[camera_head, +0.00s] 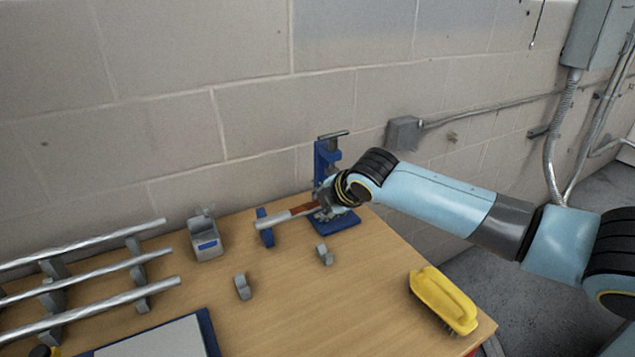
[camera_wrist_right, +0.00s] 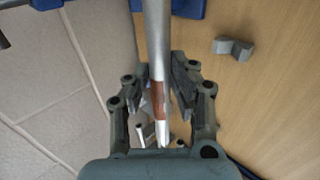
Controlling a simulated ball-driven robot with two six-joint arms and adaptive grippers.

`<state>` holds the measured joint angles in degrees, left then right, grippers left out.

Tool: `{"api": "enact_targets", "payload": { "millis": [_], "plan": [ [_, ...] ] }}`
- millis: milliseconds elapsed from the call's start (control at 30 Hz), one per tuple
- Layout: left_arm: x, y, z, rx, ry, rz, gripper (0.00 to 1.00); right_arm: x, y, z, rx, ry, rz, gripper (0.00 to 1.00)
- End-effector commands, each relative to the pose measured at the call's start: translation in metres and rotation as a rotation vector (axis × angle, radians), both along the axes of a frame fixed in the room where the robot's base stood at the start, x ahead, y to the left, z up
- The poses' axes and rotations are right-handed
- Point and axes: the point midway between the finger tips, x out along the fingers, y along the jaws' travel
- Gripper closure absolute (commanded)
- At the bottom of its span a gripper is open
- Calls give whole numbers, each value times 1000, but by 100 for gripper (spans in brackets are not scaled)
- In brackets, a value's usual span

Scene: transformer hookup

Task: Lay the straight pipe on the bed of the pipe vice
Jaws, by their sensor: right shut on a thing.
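My right gripper (camera_head: 328,197) is shut on the straight pipe (camera_head: 275,220), a grey tube with a red-brown band. In the wrist view the pipe (camera_wrist_right: 157,40) runs between the two fingers (camera_wrist_right: 162,92), with the band at the fingers. The pipe vice (camera_head: 326,158) is a blue upright frame with a T-handle on a blue base, at the table's back right. My gripper hides its middle and bed. The pipe's left end is at a small blue stand (camera_head: 263,238); I cannot tell whether it touches. My left gripper is not in view.
A grey block with a blue label (camera_head: 205,240) and two small grey pieces (camera_head: 242,287) (camera_head: 325,255) stand on the wooden table (camera_head: 300,310). Conduits rest on a rack (camera_head: 140,290) at left. A yellow-handled brush (camera_head: 445,298) lies at right. The wall is close behind the vice.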

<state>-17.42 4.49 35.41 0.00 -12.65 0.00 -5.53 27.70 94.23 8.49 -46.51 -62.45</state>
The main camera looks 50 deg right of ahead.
Motion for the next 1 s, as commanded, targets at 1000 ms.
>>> {"api": "enact_targets", "payload": {
  "millis": [1000],
  "plan": [
    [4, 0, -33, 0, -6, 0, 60, 40, -12, -26, -1, -3, 1, 100]
  ]
}}
